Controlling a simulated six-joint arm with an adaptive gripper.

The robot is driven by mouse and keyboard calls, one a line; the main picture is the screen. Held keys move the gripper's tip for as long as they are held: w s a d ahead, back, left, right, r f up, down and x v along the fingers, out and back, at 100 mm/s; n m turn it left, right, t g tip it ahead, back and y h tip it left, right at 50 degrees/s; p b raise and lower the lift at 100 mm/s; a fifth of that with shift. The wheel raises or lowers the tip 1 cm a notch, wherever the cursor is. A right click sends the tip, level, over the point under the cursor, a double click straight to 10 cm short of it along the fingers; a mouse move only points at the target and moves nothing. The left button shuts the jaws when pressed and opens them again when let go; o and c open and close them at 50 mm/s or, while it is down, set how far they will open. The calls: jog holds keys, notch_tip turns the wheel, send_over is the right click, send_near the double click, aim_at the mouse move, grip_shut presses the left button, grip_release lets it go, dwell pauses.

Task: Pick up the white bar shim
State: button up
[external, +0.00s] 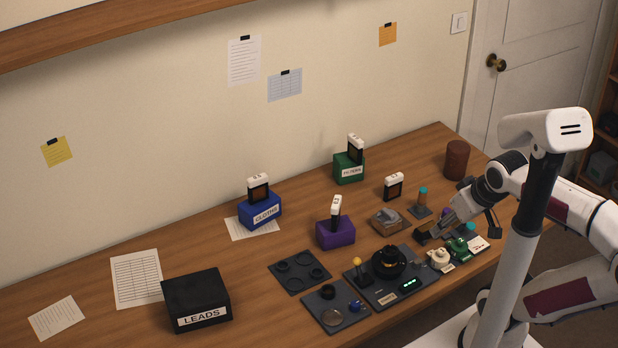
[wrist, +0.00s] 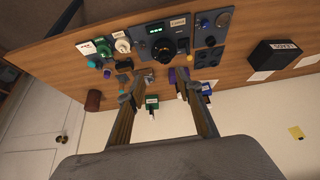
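I cannot pick out the white bar shim with certainty. White-topped dark pieces stand upright on the blue CLOTHS box (external: 262,213), the green box (external: 349,171) and the purple box (external: 335,234). A similar white-framed piece (external: 393,186) stands on the bare table behind the grey-brown block (external: 387,221). My gripper (external: 424,238) is low over the right part of the table, near the small coloured parts. In the wrist view my gripper (wrist: 160,90) has its two fingers wide apart, with nothing held between them.
A black LEADS box (external: 196,300) stands at front left. Dark trays (external: 337,318) with rings and a device with a green display (external: 409,283) line the front edge. A green-based part (external: 458,247) and a cream knob (external: 439,257) crowd my gripper. A brown cylinder (external: 456,160) stands behind.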

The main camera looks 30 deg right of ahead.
jog(key=shift+w, duration=0.15)
jog(key=t+h, duration=0.1)
jog(key=t, duration=0.8)
send_over(363, 147)
jog(key=s+a, duration=0.3)
jog(key=s, duration=0.5)
notch_tip(363, 147, down, 6)
jog(key=w+d+f+t, duration=0.1)
jog(key=f, duration=0.1)
jog(key=w+f, duration=0.1)
jog(key=f, duration=0.2)
jog(key=w+d+f+t, duration=0.1)
jog(key=f, duration=0.1)
jog(key=shift+w+d+f+t+y, duration=0.25)
jog(key=shift+d+f+t+y, duration=0.05)
jog(key=shift+d, duration=0.05)
jog(key=shift+d+f+t, duration=0.2)
jog(key=shift+f+t, duration=0.2)
jog(key=shift+f, duration=0.45)
jog(key=shift+w, duration=0.1)
